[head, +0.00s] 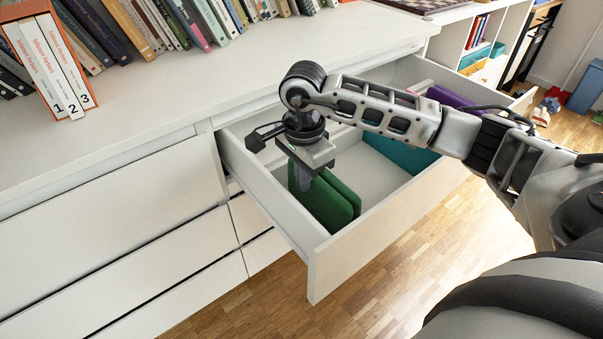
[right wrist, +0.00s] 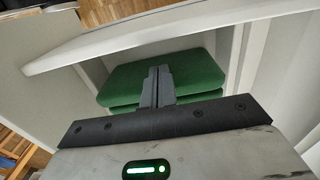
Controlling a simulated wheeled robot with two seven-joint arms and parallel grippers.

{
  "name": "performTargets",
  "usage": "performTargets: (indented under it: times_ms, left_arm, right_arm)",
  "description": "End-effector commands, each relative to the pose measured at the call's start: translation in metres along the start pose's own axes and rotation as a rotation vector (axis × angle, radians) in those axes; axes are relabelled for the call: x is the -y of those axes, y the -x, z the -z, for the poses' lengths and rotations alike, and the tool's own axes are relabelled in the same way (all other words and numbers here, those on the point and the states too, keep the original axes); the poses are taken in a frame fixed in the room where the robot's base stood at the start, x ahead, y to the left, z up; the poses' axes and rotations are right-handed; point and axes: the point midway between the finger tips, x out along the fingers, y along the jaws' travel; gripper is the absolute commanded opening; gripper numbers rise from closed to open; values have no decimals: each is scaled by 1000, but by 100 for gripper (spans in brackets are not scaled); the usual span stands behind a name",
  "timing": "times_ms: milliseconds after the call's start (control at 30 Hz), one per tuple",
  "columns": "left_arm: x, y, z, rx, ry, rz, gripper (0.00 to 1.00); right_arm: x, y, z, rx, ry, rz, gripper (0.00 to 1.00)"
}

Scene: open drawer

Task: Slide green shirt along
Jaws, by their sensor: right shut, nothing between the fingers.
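The green shirt (head: 328,200) is folded and stands on edge in the left part of the open drawer (head: 385,229), close to the drawer's left side wall. It also shows in the right wrist view (right wrist: 199,78) as stacked green folds. My right gripper (head: 302,186) reaches down into the drawer at the shirt's left side. Its fingers (right wrist: 158,73) are shut with nothing between them and overlap the shirt in the right wrist view. I cannot tell if they touch it. My left gripper is not in view.
A teal folded cloth (head: 400,155) and a purple one (head: 450,98) lie further right in the drawer. The drawer floor (head: 366,177) right of the green shirt is bare. Books (head: 90,38) line the white dresser top (head: 190,88).

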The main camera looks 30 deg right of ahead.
Motion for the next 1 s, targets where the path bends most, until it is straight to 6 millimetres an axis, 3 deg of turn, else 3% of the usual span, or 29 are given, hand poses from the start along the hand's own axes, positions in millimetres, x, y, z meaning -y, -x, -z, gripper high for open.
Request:
performTargets:
  times_ms: [100,333,833,1000]
  left_arm:
    - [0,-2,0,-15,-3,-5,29]
    - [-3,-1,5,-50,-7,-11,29]
    - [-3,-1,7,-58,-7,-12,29]
    - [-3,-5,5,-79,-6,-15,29]
  right_arm:
    - [-1,-26,0,1,-1,-3,0]
    - [0,-54,-1,4,0,-1,0]
    - [0,-60,1,2,-1,1,0]
    - [0,-63,33,-4,-7,0,0]
